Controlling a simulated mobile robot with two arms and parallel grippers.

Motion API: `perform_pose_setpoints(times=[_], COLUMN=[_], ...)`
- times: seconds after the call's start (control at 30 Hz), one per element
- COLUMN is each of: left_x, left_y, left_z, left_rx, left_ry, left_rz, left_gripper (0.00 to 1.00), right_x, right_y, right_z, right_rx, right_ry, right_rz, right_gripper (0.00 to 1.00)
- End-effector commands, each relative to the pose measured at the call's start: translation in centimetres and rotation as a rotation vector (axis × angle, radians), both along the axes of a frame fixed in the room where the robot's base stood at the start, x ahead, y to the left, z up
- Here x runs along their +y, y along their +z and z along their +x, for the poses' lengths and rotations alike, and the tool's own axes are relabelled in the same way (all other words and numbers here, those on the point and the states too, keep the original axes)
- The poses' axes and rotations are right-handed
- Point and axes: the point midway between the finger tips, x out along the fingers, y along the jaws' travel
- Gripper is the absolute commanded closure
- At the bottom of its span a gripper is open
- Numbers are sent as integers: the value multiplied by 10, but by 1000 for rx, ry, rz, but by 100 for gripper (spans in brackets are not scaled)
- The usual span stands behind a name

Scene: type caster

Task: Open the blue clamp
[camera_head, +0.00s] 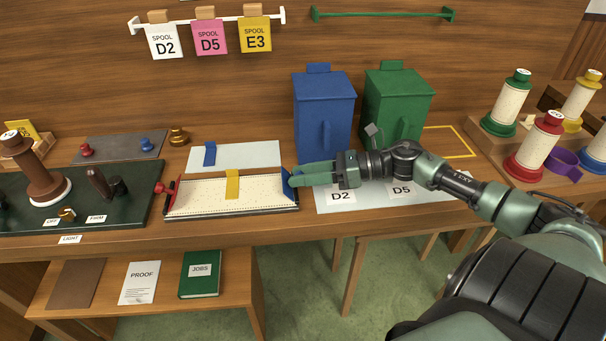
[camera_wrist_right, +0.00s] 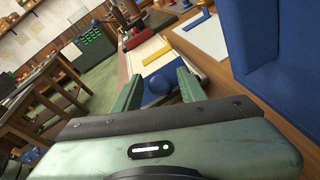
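The blue clamp (camera_head: 287,183) is at the right end of a long cream tray (camera_head: 205,199) on the bench. Its blue round knob (camera_wrist_right: 157,86) shows in the right wrist view. My right gripper (camera_head: 292,174) is at the blue clamp, coming from the right. In the wrist view its fingers (camera_wrist_right: 157,90) are apart, with the knob between them and gaps at both sides. In the head view the fingers partly hide the clamp. A red clamp (camera_head: 172,194) with a red knob is at the tray's left end. My left gripper is not in view.
A yellow piece (camera_head: 232,184) lies across the tray. A pale sheet with a blue corner piece (camera_head: 210,153) is behind it. Blue (camera_head: 324,112) and green (camera_head: 397,104) bins stand close behind my right gripper. A dark press board (camera_head: 80,196) is left.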

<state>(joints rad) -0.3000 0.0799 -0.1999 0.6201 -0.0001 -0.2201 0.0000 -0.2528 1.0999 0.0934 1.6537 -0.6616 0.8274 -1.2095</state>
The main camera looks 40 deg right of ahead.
Motion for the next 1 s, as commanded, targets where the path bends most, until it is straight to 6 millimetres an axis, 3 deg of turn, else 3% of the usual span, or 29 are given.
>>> perform_pose_setpoints(times=[0.37,1.0], left_x=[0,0], left_y=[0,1], left_z=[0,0], left_rx=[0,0], left_ry=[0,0], left_rz=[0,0], left_gripper=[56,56], right_x=[-2,-57], right_y=[0,17], right_z=[-2,-48], right_rx=[2,1], right_ry=[0,0], right_rz=[-1,1], right_gripper=[56,56])
